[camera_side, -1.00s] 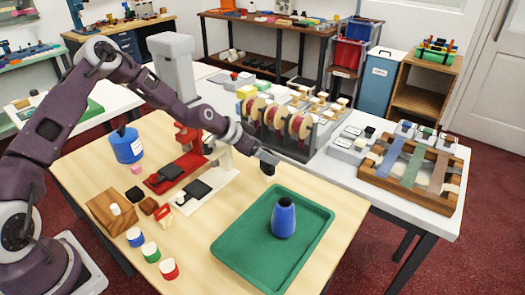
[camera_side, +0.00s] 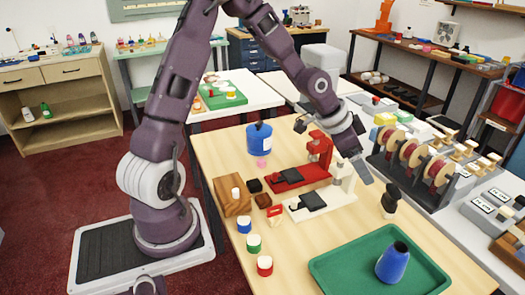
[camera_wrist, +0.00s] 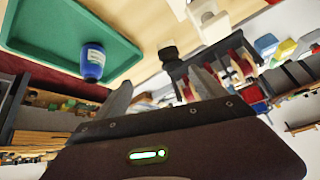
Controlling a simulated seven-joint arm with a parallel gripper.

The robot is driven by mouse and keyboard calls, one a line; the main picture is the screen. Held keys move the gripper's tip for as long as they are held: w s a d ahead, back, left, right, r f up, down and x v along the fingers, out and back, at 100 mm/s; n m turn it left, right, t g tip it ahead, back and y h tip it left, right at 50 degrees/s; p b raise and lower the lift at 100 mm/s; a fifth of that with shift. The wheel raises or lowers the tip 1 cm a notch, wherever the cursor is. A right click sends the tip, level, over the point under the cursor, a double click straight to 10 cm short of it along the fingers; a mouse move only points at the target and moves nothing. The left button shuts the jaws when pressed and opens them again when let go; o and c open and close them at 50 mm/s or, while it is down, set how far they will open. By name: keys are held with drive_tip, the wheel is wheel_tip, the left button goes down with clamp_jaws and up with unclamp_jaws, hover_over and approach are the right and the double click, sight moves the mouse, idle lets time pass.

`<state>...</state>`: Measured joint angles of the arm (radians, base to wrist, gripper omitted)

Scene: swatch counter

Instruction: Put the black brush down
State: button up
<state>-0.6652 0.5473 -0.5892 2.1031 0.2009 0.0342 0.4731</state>
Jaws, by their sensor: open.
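The small black brush (camera_side: 390,201) stands upright on the wooden table, just behind the green tray (camera_side: 325,266). It also shows in the wrist view (camera_wrist: 168,52), beyond the fingertips and apart from them. My gripper (camera_side: 366,178) is a little left of the brush and above the table. In the wrist view its two fingers (camera_wrist: 162,80) are spread with nothing between them. A blue vase (camera_side: 392,263) stands in the tray and shows in the wrist view (camera_wrist: 92,62).
A red stand (camera_side: 318,148) and a white stand (camera_side: 347,180) are left of my gripper. A rack of red spools (camera_side: 412,160) is behind. A wooden block (camera_side: 236,203) and several coloured pots stand at the table's left. Bare tabletop lies left of the tray.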

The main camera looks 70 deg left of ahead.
drive_tip(key=s+d+r+n, duration=0.1)
drive_tip(key=s+r, duration=0.3)
drive_tip(key=s, duration=0.6)
drive_tip(key=s+d+r+n+y, duration=0.1)
drive_tip(key=s+r, duration=0.3)
drive_tip(key=s, duration=0.6)
drive_tip(key=s+d+r+n+g+y, duration=0.1)
drive_tip(key=s+r+n, duration=0.2)
drive_tip(key=s, duration=0.7)
wheel_tip(320, 180, up, 2)
drive_tip(key=shift+s+d+r, duration=0.1)
drive_tip(key=shift+s+d, duration=0.1)
drive_tip(key=shift+d, duration=0.15)
